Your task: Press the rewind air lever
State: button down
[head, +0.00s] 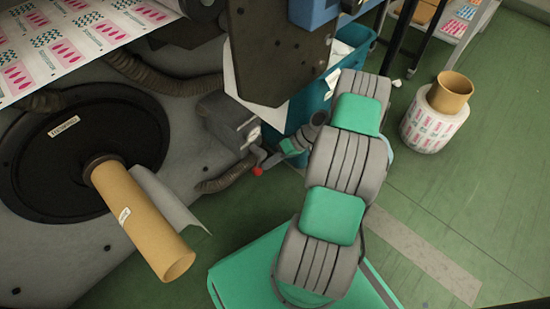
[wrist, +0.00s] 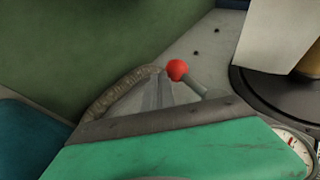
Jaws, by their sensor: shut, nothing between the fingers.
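The rewind air lever has a red ball knob (head: 257,171) and sits below a dark grey box (head: 228,120) on the machine's side. In the wrist view the red knob (wrist: 177,69) is at the end of a short grey rod (wrist: 192,83), close beyond the fingertips. My gripper (head: 267,163) is just right of the knob in the head view, shut and empty. In the wrist view my gripper (wrist: 160,80) is partly hidden behind its own green housing. I cannot tell whether the fingertips touch the knob.
A cardboard core (head: 140,220) sticks out from a black disc (head: 62,150) at left. A ribbed hose (head: 225,180) runs beside the lever. A printed roll (head: 435,125) stands on the green floor at right. A blue bin (head: 318,95) stands behind my arm.

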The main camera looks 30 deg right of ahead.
jog(key=shift+s+a+f, duration=0.15)
jog(key=shift+s+a, duration=0.1)
jog(key=shift+a, duration=0.35)
jog(key=shift+f, duration=0.1)
dwell(0.3)
jog(key=s+d+r, duration=0.1)
jog(key=d+r, duration=0.1)
jog(key=d, duration=1.1)
jog(key=shift+s+r, duration=0.15)
jog(key=shift+r, duration=0.05)
